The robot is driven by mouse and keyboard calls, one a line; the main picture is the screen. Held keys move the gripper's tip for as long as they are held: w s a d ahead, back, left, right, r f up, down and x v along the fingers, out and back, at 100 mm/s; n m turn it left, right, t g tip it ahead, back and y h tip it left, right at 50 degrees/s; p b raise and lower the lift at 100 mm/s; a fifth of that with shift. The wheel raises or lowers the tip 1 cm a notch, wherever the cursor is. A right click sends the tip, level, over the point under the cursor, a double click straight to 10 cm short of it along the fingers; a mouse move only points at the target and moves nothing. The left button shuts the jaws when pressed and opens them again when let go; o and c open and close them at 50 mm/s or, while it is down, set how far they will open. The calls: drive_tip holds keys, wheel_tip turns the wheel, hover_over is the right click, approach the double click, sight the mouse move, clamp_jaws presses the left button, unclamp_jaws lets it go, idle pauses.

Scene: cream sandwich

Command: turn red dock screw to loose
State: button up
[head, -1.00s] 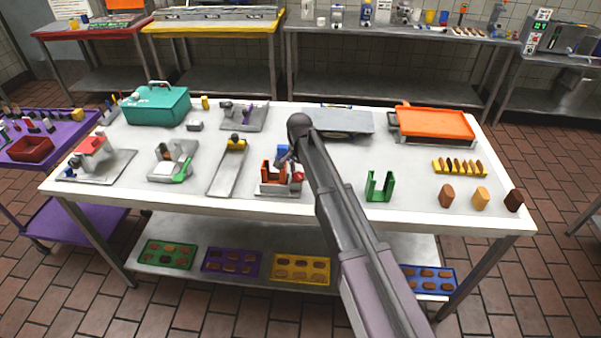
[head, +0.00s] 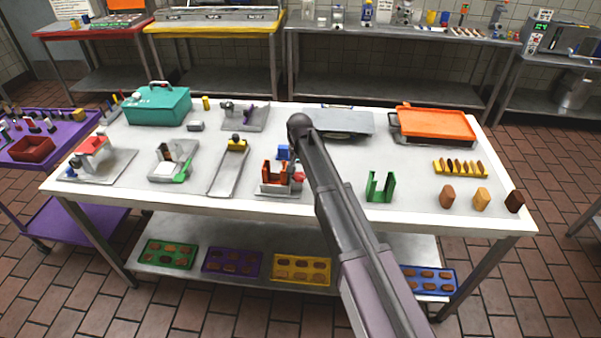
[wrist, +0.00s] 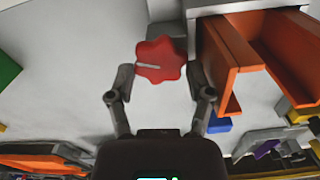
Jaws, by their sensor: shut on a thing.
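The red dock screw (wrist: 160,61) is a red star-shaped knob with a pale line on its face, in the middle of the wrist view. My gripper (wrist: 162,78) has one finger on each side of it and is shut on it. The orange dock (wrist: 225,60) stands right beside the screw, on a grey base. In the head view the screw (head: 299,177) is a small red spot at the right side of the orange dock (head: 268,174). My arm hides most of my gripper there.
A blue block (head: 283,152) is just behind the dock. A grey flat device (head: 345,122) and an orange tray (head: 435,123) are at the back right.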

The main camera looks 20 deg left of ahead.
sight(300, 175)
drive_tip(key=o, duration=1.1)
drive_tip(key=shift+o, duration=0.2)
drive_tip(key=shift+r, duration=0.15)
wheel_tip(300, 175, up, 5)
drive_tip(key=p, duration=0.5)
drive_tip(key=shift+r+p, duration=0.15)
drive_tip(key=shift+p, duration=0.15)
drive_tip(key=shift+r+m+p, duration=0.7)
drive_tip(key=shift+m+p, duration=0.05)
drive_tip(key=shift+m, duration=0.45)
wheel_tip(300, 175, up, 7)
drive_tip(key=m+p, duration=0.6)
drive_tip(key=m, duration=0.3)
drive_tip(key=shift+d+m+p, duration=0.25)
drive_tip(key=shift+m+p, duration=0.1)
drive_tip(key=shift+m, duration=0.05)
